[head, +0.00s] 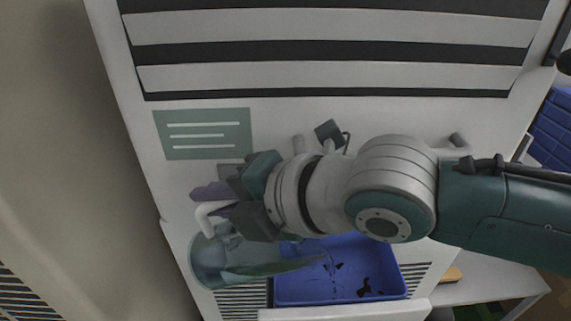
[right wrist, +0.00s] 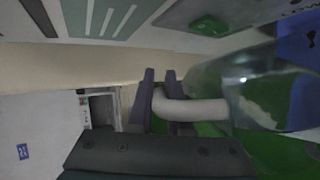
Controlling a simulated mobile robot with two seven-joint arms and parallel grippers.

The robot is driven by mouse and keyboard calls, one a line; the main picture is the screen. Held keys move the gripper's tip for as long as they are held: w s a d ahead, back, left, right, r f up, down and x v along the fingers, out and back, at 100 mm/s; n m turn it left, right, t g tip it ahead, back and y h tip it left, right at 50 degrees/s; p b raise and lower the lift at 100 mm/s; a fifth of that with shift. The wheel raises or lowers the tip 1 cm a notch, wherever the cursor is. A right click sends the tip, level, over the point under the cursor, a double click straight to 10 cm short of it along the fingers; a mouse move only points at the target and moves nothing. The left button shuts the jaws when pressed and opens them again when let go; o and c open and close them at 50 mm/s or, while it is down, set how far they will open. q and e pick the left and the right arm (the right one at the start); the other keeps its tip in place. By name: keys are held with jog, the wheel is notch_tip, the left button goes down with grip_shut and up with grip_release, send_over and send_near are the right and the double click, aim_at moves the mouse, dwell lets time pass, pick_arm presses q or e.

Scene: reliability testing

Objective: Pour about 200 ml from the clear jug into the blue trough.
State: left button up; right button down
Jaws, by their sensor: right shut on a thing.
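The clear jug (head: 210,262) shows at the lower left of the head view, tilted over on its side with its narrow end pointing right. That end reaches over the left part of the blue trough (head: 287,292). My right gripper (head: 212,203) is shut on the jug's white handle (head: 203,219). In the right wrist view the handle (right wrist: 195,109) runs between the dark fingers, and the clear jug (right wrist: 232,85) lies to the right. The trough (right wrist: 297,47) shows at that view's upper right. Dark marks lie in the trough; I cannot tell whether liquid is flowing. My left gripper is out of view.
A white panel (head: 290,125) with dark slots and a green label (head: 205,135) stands behind my right arm. Slotted grilles (head: 242,300) flank the trough. Blue bins (head: 555,125) stand at the far right. A beige wall (head: 60,120) fills the left.

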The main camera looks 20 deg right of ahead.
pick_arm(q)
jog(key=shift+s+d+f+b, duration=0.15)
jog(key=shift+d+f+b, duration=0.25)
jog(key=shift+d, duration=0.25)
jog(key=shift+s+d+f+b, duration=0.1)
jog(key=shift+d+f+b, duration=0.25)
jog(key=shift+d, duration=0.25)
pick_arm(e)
jog(key=shift+s+d+r+t+y, duration=0.2)
jog(key=shift+d+r+t+y, duration=0.25)
jog(key=shift+r, duration=0.25)
